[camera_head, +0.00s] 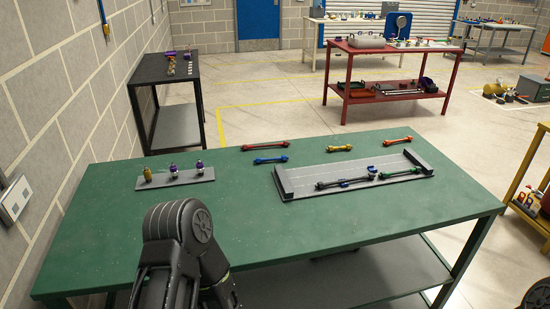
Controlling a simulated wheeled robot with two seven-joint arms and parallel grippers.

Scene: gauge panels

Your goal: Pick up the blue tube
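The blue tube (270,160) is a short bar with thicker ends. It lies flat on the green table (240,210), left of the grey tray (330,172) and just below a red tube (265,145). Nothing touches it. A dark link of my own arm rises at the bottom middle, well in front of the blue tube. A small dark part shows at the bottom right corner. Neither gripper's fingers are in view.
A yellow tube (338,148) and an orange-red tube (397,141) lie behind the tray. The tray holds a dark tube (340,184), a green tube (402,174) and blue pieces. A grey plate (200,175) with small fittings stands at left. The table's front is clear.

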